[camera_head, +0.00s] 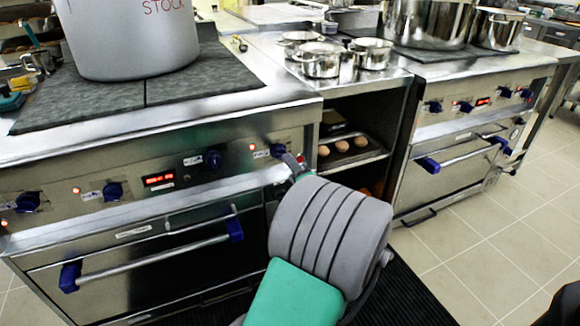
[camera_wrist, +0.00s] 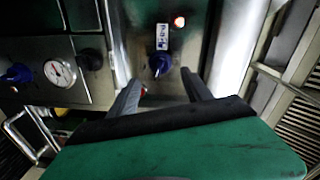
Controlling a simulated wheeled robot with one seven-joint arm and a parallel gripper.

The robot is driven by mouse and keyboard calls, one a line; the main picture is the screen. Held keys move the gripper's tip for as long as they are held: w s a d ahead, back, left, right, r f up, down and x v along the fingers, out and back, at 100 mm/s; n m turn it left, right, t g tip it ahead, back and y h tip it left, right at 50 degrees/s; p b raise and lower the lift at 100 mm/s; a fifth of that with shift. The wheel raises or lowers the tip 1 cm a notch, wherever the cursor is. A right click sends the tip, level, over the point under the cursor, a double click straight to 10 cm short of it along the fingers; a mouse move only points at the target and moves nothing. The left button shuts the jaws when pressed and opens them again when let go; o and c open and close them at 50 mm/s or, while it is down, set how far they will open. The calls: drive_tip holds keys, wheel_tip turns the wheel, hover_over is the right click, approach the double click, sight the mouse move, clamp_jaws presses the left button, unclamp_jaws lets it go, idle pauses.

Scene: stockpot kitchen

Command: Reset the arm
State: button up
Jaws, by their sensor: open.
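My gripper is at the stove's front panel in the head view, mostly hidden behind my grey and green arm. In the wrist view my gripper (camera_wrist: 160,92) is open, its two dark fingers spread apart with nothing held between them. In the head view a blue knob (camera_head: 278,151) sits at the right end of the panel, right by my gripper. I cannot tell whether the fingers touch it.
A large grey stockpot (camera_head: 130,40) stands on the stove top. The oven handle (camera_head: 155,262) juts out below the panel. Small steel pots (camera_head: 320,62) stand on the middle counter, above a shelf with eggs (camera_head: 342,146). A second stove (camera_head: 465,105) stands to the right.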

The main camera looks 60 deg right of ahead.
drive_tip(key=w+a+r+n+g+y+p, duration=0.1)
drive_tip(key=w+a+r+n+y+p, duration=0.25)
drive_tip(key=a+p, duration=0.4)
drive_tip(key=w+a+r+n+g+y+p, duration=0.25)
drive_tip(key=w+a+r+n+p, duration=0.2)
drive_tip(key=a, duration=0.55)
drive_tip(key=w+a+r+n+g+y+p, duration=0.1)
drive_tip(key=w+a+r+n+y+p, duration=0.25)
drive_tip(key=w+a+n+p, duration=0.35)
drive_tip(key=s+a+r+n+g+p, duration=0.6)
drive_tip(key=s+a+r+p, duration=0.7)
drive_tip(key=a, duration=0.6)
wheel_tip(320, 180, up, 3)
drive_tip(key=shift+s+a+f+n+g+p, duration=0.2)
drive_tip(key=shift+s+n+g+p, duration=0.25)
drive_tip(key=shift+s, duration=0.75)
